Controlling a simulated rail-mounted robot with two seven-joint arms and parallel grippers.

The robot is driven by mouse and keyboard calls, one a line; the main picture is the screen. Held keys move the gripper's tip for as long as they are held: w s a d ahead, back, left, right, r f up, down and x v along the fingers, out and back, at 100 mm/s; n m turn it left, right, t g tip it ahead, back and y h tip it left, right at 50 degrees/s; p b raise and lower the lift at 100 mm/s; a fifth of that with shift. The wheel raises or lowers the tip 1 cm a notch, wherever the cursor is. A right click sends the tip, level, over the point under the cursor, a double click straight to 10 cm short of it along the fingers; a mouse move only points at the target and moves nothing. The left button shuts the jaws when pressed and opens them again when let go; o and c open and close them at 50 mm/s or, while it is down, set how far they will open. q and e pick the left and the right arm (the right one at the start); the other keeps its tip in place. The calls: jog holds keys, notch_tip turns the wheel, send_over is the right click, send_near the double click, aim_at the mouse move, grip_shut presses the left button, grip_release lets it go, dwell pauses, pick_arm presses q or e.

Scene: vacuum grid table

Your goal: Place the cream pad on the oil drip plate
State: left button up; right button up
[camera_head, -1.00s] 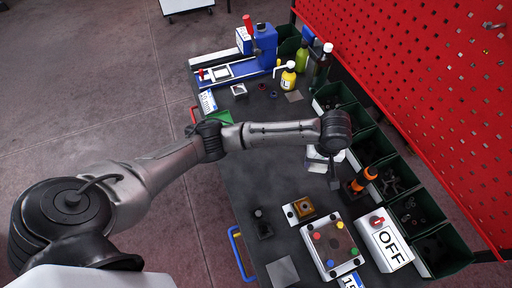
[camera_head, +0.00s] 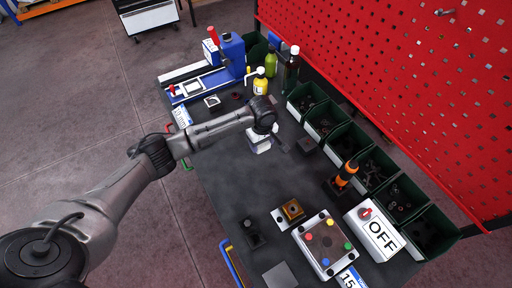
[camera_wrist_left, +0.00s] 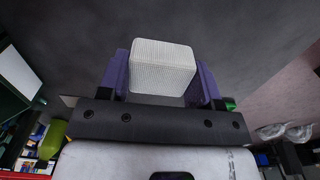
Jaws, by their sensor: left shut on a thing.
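The cream pad (camera_wrist_left: 163,68) is a pale, finely textured block. In the left wrist view it sits between the two purple fingers of my left gripper (camera_wrist_left: 163,85), which is shut on it. In the head view my left gripper (camera_head: 279,146) is over the middle of the dark table, and the pad is too small to make out clearly there. A flat grey square plate (camera_head: 280,275) lies at the near edge of the table. I cannot tell if it is the oil drip plate. My right gripper is not in view.
Green bins (camera_head: 323,120) with small parts line the right side. A yellow bottle (camera_head: 260,84) and a blue fixture (camera_head: 231,55) stand at the back. A plate with coloured knobs (camera_head: 325,243) and a white OFF box (camera_head: 374,231) are at the front. The table's middle left (camera_head: 220,185) is clear.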

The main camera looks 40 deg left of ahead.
pick_arm(q)
jog(key=shift+a+f, duration=0.4)
jog(key=shift+a, duration=0.25)
jog(key=shift+a+f, duration=0.4)
jog(key=shift+a, duration=0.25)
jog(key=shift+f+b, duration=0.45)
jog(key=shift+f, duration=1.5)
jog(key=shift+f, duration=0.15)
jog(key=o, duration=0.9)
jog(key=shift+r, duration=0.2)
notch_tip(320, 180, up, 10)
jog(key=p, duration=0.1)
jog(key=shift+r+p, duration=0.25)
jog(key=shift+p, duration=0.05)
jog(key=shift+o, duration=0.5)
jog(key=shift+r, duration=0.7)
